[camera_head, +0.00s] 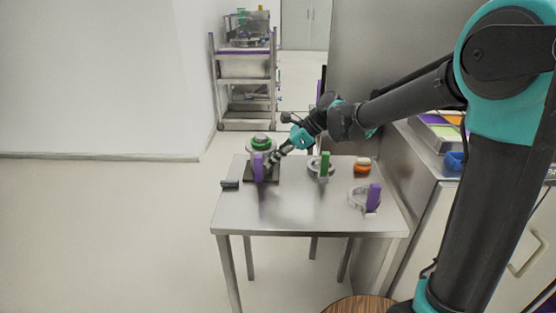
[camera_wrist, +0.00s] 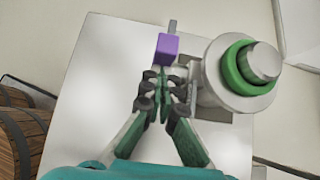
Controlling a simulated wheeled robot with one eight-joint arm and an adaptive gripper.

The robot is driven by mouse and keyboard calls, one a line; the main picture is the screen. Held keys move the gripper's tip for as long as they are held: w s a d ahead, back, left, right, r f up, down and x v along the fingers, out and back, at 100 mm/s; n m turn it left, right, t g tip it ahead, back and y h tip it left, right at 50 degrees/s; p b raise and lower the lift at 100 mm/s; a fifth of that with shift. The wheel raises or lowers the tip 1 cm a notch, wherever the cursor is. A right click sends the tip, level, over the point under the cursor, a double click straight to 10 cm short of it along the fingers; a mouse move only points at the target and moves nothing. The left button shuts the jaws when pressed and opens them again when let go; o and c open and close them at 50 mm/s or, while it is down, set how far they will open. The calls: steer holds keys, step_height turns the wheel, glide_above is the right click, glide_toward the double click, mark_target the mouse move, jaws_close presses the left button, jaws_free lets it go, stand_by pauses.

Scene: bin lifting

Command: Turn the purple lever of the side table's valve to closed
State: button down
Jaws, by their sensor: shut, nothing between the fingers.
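The side table's valve has a grey body with a green ring (camera_head: 261,142) and stands on a dark base at the table's back left. In the wrist view its green-ringed round part (camera_wrist: 240,75) is at the upper right. Its purple lever (camera_head: 258,168) stands upright at the front of the valve; in the wrist view the purple block (camera_wrist: 167,46) is just beyond my fingertips. My gripper (camera_head: 270,164) is shut and empty, just right of the lever in the head view. I cannot tell whether the fingertips touch it. My fingers (camera_wrist: 160,78) hide part of the valve body.
The metal side table (camera_head: 290,212) also holds a ring with a green handle (camera_head: 325,165), a ring with a purple handle (camera_head: 373,198), an orange-and-white object (camera_head: 362,166) and a small dark block (camera_head: 230,184). A counter (camera_head: 430,165) stands at the right. The table's front middle is clear.

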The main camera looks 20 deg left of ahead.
mark_target(255, 156)
stand_by(0.4)
steer(key=shift+a+r+h, duration=0.15)
steer(key=shift+a+h, duration=0.1)
steer(key=shift+h, duration=0.05)
steer(key=shift+s+a+r+h, duration=0.1)
steer(key=shift+a+h, duration=0.05)
steer(key=shift+h, duration=0.15)
steer(key=h, duration=0.1)
steer(key=a+h, duration=0.2)
steer(key=shift+s+a+r+t, duration=0.15)
steer(key=shift+s+r+t, duration=0.2)
steer(key=shift+t, duration=0.05)
steer(key=a+h, duration=0.2)
steer(key=shift+s+t+h, duration=0.2)
steer(key=shift+t+h, duration=0.1)
steer(key=shift+t, duration=0.1)
steer(key=shift+s+a+f+h, duration=0.3)
steer(key=shift+a+f, duration=0.4)
steer(key=shift+a, duration=0.3)
steer(key=shift+s+a+f+h, duration=0.15)
steer(key=shift+a+f+h, duration=0.4)
steer(key=shift+a, duration=0.5)
steer(key=shift+s+a+f+h, duration=0.25)
steer(key=shift+a+f, duration=0.55)
steer(key=shift+a, duration=0.2)
steer(key=shift+f, duration=0.1)
